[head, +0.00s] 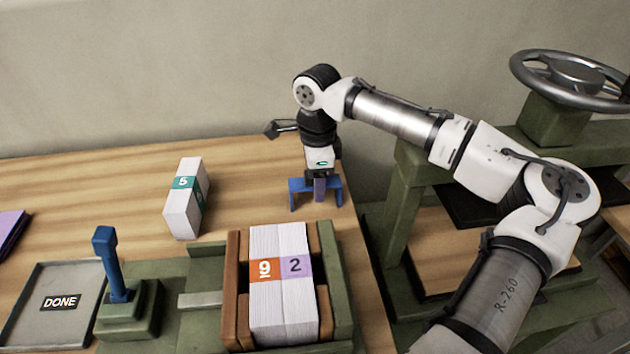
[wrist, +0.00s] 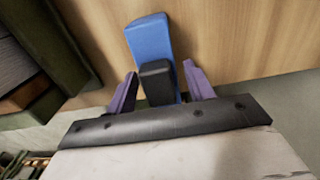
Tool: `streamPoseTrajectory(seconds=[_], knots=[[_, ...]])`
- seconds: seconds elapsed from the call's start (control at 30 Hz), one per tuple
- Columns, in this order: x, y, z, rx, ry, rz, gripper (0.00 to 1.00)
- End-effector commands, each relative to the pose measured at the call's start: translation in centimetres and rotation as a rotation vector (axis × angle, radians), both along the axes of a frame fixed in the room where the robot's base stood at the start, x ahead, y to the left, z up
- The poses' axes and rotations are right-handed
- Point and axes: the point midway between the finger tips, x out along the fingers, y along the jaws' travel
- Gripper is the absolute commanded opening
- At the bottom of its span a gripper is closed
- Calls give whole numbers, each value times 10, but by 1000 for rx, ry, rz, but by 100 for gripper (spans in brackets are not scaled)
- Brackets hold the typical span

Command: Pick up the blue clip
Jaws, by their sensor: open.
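The blue clip (head: 298,186) stands on the wooden table directly below my gripper, with legs showing at both sides in the head view. In the wrist view the blue clip (wrist: 150,40) extends away between my gripper's purple fingers, with a dark block over its near part. My gripper (head: 319,188) points down at the clip; one purple finger shows in front of it. In the wrist view my gripper (wrist: 158,85) is open, with a finger on each side of the clip. I cannot tell whether the fingers touch it.
A wooden holder (head: 243,285) with paper stacks marked 9 and 2 stands nearer. A paper stack (head: 183,205) marked 5 stands to the left. A blue lever (head: 108,265) and a DONE tray (head: 30,325) are at lower left. The table's right edge is close to the clip.

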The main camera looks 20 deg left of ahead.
Motion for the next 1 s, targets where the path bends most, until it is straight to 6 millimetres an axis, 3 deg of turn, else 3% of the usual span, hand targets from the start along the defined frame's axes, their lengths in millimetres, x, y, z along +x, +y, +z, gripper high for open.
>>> streamPoseTrajectory(seconds=[0.13, 0.43, 0.77, 1.0], knots=[[0, 0, 0, 0, 0, 0, 51], [0, 0, 0, 0, 0, 0, 13], [0, 0, 4, -1, 0, 0, 13], [1, 0, 35, 1, -3, 0, 13]])
